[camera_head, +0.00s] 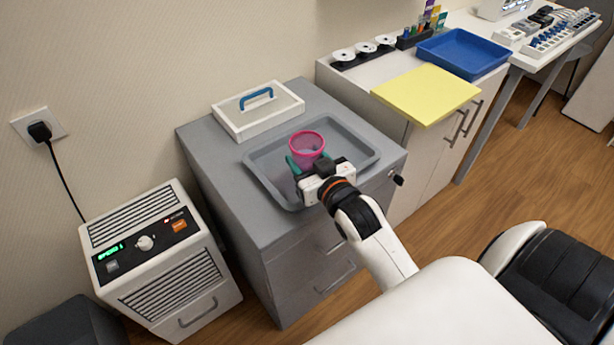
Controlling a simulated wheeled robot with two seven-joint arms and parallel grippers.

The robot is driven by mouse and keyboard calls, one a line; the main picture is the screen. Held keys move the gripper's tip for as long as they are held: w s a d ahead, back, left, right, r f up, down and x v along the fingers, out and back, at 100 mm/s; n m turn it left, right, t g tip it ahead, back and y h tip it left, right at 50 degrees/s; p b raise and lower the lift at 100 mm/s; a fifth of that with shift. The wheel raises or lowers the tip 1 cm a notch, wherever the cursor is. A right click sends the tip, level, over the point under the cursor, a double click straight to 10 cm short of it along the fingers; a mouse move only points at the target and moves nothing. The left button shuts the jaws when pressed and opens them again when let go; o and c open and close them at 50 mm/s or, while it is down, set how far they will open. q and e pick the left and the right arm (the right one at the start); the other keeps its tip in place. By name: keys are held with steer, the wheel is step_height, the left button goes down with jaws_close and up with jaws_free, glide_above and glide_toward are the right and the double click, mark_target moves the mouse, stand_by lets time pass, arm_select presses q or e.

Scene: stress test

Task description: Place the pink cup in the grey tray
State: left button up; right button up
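The pink cup (307,143) is upright over the middle of the grey tray (265,180), within its rim. I cannot tell whether its base touches the tray floor. My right gripper (307,162), its arm coming in from the lower right, has a teal finger on each side of the cup and appears shut on it. The gripper body hides part of the tray's front. The tray lies flat on top of a grey cabinet (215,165). My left gripper is not in view.
A white box with a blue handle (257,108) sits behind the tray. To the right, a yellow board (426,93), a blue tray (462,52) and white spools (364,47) rest on another cabinet. A white heater-like unit (150,255) stands on the floor at left.

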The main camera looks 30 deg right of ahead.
step_height(320, 180, down, 2)
steer(key=shift+f, duration=0.2)
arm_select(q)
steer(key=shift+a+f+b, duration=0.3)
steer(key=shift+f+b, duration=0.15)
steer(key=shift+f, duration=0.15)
arm_select(e)
steer(key=shift+a+f, duration=0.1)
steer(key=shift+f, duration=1.85)
steer(key=shift+f, duration=0.1)
steer(key=shift+f, duration=0.1)
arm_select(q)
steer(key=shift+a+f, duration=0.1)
arm_select(e)
steer(key=o, duration=0.9)
steer(key=shift+f, duration=0.15)
steer(key=shift+o, duration=0.2)
steer(key=s+a+r, duration=0.1)
steer(key=s+r, duration=0.1)
steer(key=s, duration=0.9)
steer(key=shift+s+r, duration=0.3)
steer(key=shift+s, duration=0.1)
